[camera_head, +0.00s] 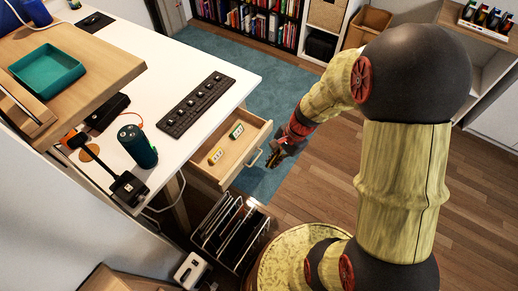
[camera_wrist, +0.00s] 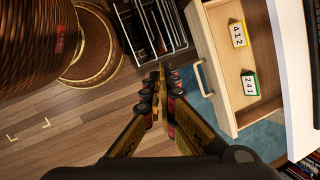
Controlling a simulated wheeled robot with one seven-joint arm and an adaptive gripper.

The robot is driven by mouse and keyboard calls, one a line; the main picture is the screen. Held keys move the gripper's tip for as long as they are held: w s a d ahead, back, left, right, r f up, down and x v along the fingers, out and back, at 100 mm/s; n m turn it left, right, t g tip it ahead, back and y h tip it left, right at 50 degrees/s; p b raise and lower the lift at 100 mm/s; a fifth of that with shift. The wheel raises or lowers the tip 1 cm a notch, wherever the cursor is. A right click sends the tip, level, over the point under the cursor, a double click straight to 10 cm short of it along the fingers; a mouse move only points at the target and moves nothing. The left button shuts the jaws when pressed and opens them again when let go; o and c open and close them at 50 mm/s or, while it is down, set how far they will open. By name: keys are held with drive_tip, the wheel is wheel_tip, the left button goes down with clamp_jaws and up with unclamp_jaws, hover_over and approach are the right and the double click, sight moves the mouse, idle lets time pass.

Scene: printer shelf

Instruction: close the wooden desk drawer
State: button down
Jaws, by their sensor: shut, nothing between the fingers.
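The wooden desk drawer (camera_head: 226,168) stands pulled out from under the white desk (camera_head: 182,92). Its metal handle (camera_head: 251,157) is on the front panel. Inside lie a yellow numbered block (camera_head: 215,155) and a green numbered block (camera_head: 237,131). My gripper (camera_head: 276,159) is just right of the drawer front, with its fingers together and empty. In the wrist view, my gripper (camera_wrist: 160,88) points toward the area beside the drawer, left of the handle (camera_wrist: 203,78).
A wire rack (camera_head: 232,229) with dark flat items stands on the floor below the drawer. A keyboard (camera_head: 195,104) and a dark green cylinder (camera_head: 138,146) are on the desk. Wooden floor (camera_head: 320,180) is open to the right of the drawer.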

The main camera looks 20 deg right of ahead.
drive_tip(key=w+d+f+m, duration=0.2)
drive_tip(key=w+f+m, duration=0.2)
drive_tip(key=f+m, duration=0.3)
drive_tip(key=m+t+h, duration=0.1)
drive_tip(key=m+t, duration=0.2)
drive_tip(key=m, duration=0.4)
approach(259, 155)
drive_tip(key=s+d+r, duration=0.2)
drive_tip(key=s+r, duration=0.1)
drive_tip(key=b+x, duration=0.1)
drive_tip(key=x, duration=0.2)
drive_tip(key=w+b+x, duration=0.1)
drive_tip(key=x, duration=0.3)
drive_tip(key=a+b+x, duration=0.1)
drive_tip(key=b+x, duration=0.1)
drive_tip(key=x, duration=0.2)
drive_tip(key=shift+w+r, duration=0.25)
drive_tip(key=shift+r, duration=0.2)
drive_tip(key=shift+w+a, duration=0.4)
drive_tip(key=shift+w, duration=0.15)
drive_tip(key=shift+a+r, duration=0.1)
